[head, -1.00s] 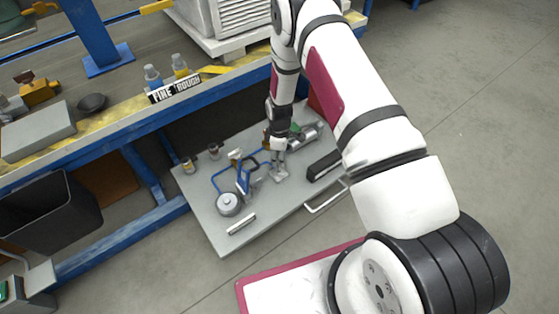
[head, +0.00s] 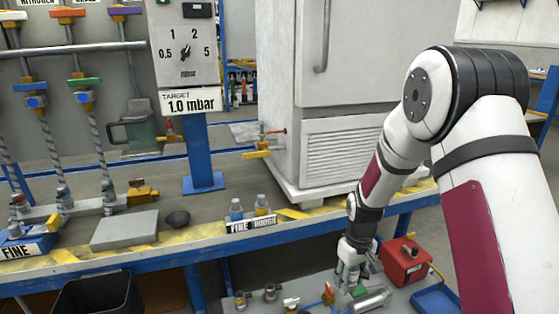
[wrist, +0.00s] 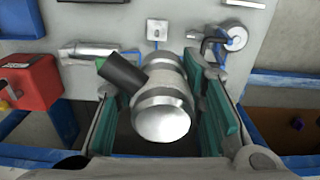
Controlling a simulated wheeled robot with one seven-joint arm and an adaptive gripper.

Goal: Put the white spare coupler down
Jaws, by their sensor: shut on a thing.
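The white spare coupler (wrist: 163,112), a pale, shiny round piece with a dark stub tube on its left, sits between the green-padded fingers of my gripper (wrist: 160,115) in the wrist view. In the head view my gripper (head: 354,283) is low over the grey tray (wrist: 120,18) beside the bench. The coupler cannot be made out clearly there. I cannot tell whether it touches the tray.
The blue-edged bench (head: 130,262) and white cabinet (head: 350,50) stand behind.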

